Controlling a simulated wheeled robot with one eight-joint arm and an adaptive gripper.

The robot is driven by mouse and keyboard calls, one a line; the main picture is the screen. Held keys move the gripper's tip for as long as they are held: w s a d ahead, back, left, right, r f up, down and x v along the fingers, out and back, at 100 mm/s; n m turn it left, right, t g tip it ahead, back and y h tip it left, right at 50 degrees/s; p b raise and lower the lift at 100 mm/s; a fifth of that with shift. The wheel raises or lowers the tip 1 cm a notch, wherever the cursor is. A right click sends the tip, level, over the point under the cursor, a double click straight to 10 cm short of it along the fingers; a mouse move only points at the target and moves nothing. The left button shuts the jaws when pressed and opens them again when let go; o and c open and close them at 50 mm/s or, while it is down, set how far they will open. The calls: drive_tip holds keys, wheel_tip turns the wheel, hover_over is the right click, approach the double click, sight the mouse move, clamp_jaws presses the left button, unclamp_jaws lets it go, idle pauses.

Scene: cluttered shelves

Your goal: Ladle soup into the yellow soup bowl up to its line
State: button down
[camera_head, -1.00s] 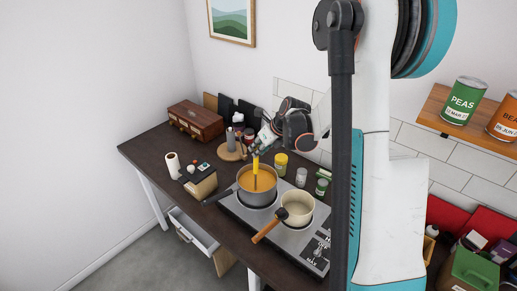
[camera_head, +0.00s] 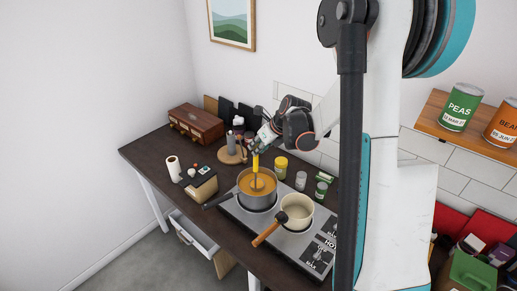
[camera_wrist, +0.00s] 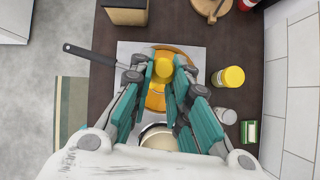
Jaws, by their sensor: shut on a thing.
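My gripper (camera_head: 257,149) is shut on the yellow handle of the ladle (camera_head: 256,162). The ladle is about upright, and its bowl shows at the soup surface inside the grey pot (camera_head: 258,202). The pot holds orange soup (camera_head: 245,181) and stands on the stove's far left burner. In the wrist view the fingers (camera_wrist: 165,70) close around the yellow handle (camera_wrist: 163,67) above the orange soup (camera_wrist: 185,57). How full the ladle is cannot be told. I see no yellow soup bowl in either view.
A cream saucepan (camera_head: 298,212) with a wooden handle stands beside the pot on the stove (camera_head: 283,237). A yellow-lidded jar (camera_head: 281,167) and smaller jars stand behind. The pot's dark handle (camera_head: 218,200) points left.

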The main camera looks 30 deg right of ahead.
wheel_tip(320, 180, up, 9)
drive_tip(key=s+p, duration=0.1)
drive_tip(key=p, duration=0.3)
drive_tip(key=shift+a+f+t+h, duration=0.15)
drive_tip(key=shift+a+t+h, duration=0.15)
drive_tip(key=shift+a+t, duration=0.1)
idle(0.5)
